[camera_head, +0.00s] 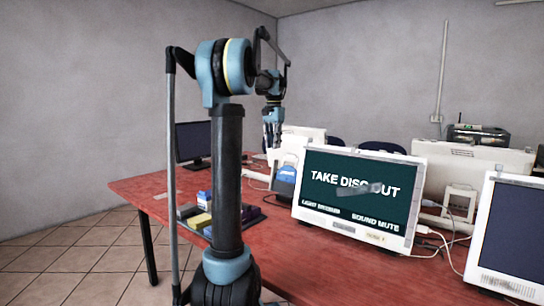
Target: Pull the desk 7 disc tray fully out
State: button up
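A white monitor (356,196) stands on the red table (285,250) with "TAKE DISC OUT" on its dark green screen. A blurred grey patch lies across the middle of the screen; I cannot tell what it is. I cannot make out a disc tray or a desk number. My gripper (272,147) hangs pointing down, to the left of this monitor and in the air near a white and blue-grey item (284,182). Its fingers are small here, and I cannot tell whether they are open or touch anything.
A dark tray (245,217) with blue, yellow and grey blocks is partly behind my arm. A dark-screened monitor (511,238) stands at the right. A black monitor (193,143) and a dark device (477,134) stand farther back. White cables (437,241) lie between the front monitors.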

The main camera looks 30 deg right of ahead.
jog(key=shift+r, duration=1.8)
jog(key=shift+a, duration=0.1)
